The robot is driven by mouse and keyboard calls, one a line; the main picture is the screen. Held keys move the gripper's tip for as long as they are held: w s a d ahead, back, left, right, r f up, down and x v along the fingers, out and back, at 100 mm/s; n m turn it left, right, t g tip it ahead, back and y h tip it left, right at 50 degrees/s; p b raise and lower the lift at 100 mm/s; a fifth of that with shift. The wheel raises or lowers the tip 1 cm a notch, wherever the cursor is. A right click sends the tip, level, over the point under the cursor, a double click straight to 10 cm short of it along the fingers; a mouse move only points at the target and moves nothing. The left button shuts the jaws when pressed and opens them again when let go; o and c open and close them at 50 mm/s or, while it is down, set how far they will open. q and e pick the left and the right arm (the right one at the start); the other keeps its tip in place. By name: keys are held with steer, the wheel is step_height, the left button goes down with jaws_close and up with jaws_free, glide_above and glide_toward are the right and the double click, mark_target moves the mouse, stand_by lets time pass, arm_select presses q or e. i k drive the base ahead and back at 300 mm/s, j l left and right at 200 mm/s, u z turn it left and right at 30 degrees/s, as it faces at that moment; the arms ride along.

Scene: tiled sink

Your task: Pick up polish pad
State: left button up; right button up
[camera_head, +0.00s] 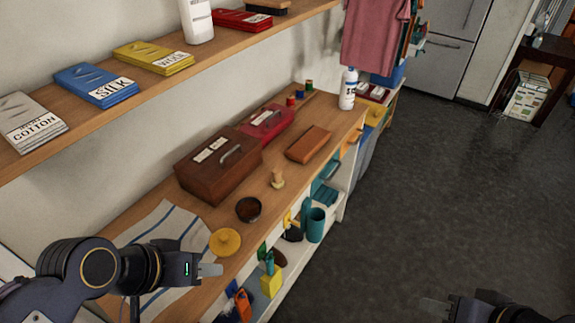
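A round yellow disc with a raised middle (225,242), which looks like the polish pad, lies on the wooden worktop beside a striped cloth. A dark round tin (248,209) lies just behind it to the right, apart from it. My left gripper (211,269) is just in front of the yellow disc, to its lower left in the picture, with no visible contact. Its fingers overlap from this side, so their opening is hidden. My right gripper (432,307) is at the lower right edge over the dark floor, far from the worktop, dim and partly cut off.
The striped cloth (172,232), a small wooden knob-like brush (277,179), a brown box (212,165), a red box (267,124), an orange-brown block (309,145) and a white bottle (348,88) are on the worktop. An upper shelf (75,122) overhangs behind.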

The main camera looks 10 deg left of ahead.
mark_target(277, 182)
steer(key=i+l+u, duration=0.3)
steer(key=i+l, duration=0.2)
steer(key=i+l+u, duration=0.3)
steer(key=i+l, duration=0.3)
